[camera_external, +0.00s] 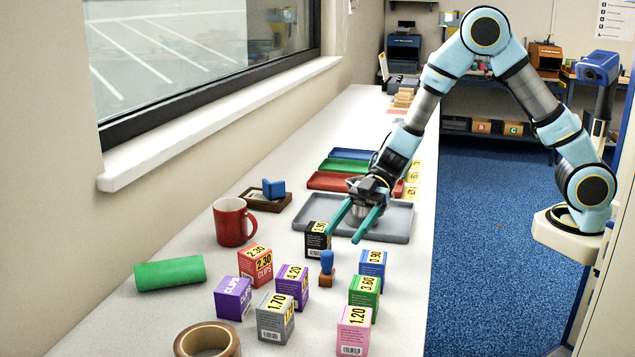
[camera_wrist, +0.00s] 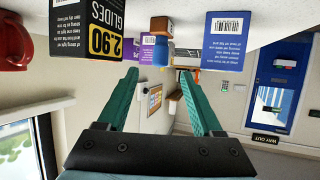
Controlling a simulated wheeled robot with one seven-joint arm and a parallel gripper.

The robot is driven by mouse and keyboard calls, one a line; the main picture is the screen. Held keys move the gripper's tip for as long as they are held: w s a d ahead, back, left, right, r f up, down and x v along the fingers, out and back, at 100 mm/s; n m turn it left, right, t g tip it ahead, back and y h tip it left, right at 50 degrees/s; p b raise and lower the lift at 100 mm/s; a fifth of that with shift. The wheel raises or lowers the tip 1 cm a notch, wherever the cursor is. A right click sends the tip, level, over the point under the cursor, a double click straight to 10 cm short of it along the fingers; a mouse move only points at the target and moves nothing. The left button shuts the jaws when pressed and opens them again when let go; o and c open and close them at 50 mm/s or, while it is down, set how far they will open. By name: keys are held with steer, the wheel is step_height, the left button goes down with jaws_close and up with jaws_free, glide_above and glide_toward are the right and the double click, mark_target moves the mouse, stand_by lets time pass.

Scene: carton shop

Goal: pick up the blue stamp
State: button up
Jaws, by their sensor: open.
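The blue stamp (camera_external: 327,262) stands upright on the bench, with a blue handle above a brown base, among the small boxes. In the wrist view, which is upside down, the blue stamp (camera_wrist: 160,50) shows ahead, between the lines of my two fingers. My gripper (camera_external: 343,237) is open, with its green fingers pointing down toward the stamp from the far side. Its fingertips (camera_wrist: 158,73) hold nothing and look short of the stamp.
A black box (camera_external: 317,241) and a blue box (camera_external: 372,264) flank the stamp. Purple (camera_external: 292,287) and green (camera_external: 364,297) boxes stand nearer. A grey tray (camera_external: 400,222) lies behind under my gripper. A red mug (camera_external: 230,222) and a wooden tray (camera_external: 250,199) with a blue piece stand left.

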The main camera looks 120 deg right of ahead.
mark_target(323, 264)
steer(key=shift+w+a+f, duration=0.1)
steer(key=shift+w+f, duration=0.05)
steer(key=shift+f, duration=0.25)
steer(key=p+x, duration=0.1)
steer(key=x, duration=0.9)
steer(key=shift+w+a+p, duration=0.1)
steer(key=shift+w+p, duration=0.1)
steer(key=shift+p, duration=0.15)
jaws_close()
